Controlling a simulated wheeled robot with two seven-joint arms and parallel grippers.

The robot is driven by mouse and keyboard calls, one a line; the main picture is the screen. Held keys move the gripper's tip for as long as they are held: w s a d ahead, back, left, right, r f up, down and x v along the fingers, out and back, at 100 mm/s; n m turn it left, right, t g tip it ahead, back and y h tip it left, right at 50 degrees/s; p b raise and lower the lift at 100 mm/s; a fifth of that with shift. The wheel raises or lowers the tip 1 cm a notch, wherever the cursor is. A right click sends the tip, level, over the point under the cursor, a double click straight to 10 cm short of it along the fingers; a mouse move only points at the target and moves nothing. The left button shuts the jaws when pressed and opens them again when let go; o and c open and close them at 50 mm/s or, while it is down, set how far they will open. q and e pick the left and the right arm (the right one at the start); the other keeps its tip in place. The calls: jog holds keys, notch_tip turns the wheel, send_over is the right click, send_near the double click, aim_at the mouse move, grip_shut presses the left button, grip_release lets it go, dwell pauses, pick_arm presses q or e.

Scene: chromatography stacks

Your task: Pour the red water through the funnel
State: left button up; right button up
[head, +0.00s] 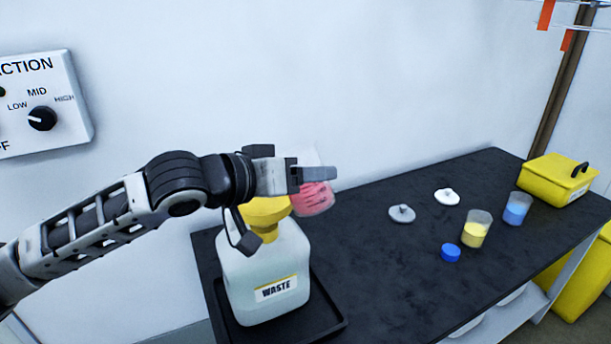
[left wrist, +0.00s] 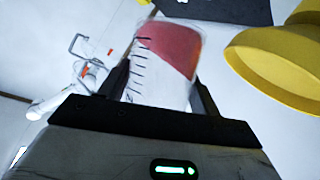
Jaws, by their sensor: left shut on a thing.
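My left gripper (head: 318,174) is shut on a clear beaker of red water (head: 314,198) and holds it above the table. The beaker is tilted, with the red liquid gathered at one end. It also shows between the fingers in the left wrist view (left wrist: 168,60). The yellow funnel (head: 264,214) sits in the top of the white WASTE container (head: 262,268), just below and left of the beaker. The funnel's rim shows at the right of the left wrist view (left wrist: 275,62). My arm hides part of the funnel. I see no stream of liquid. My right gripper is not in view.
The WASTE container stands in a black tray (head: 330,328) on the dark table (head: 385,270). To the right are a yellow-liquid beaker (head: 475,232), a blue-liquid beaker (head: 516,210), a blue cap (head: 451,252), two lids (head: 402,213) (head: 447,197) and a yellow box (head: 556,180).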

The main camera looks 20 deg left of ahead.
pick_arm(q)
jog(key=shift+a+r, duration=0.15)
jog(key=shift+a, duration=0.05)
jog(key=shift+n, duration=0.3)
jog(key=shift+r+n+h, duration=0.15)
jog(key=shift+n+h, duration=0.15)
jog(key=shift+r+n+h, duration=0.1)
jog(key=shift+n+h, duration=0.3)
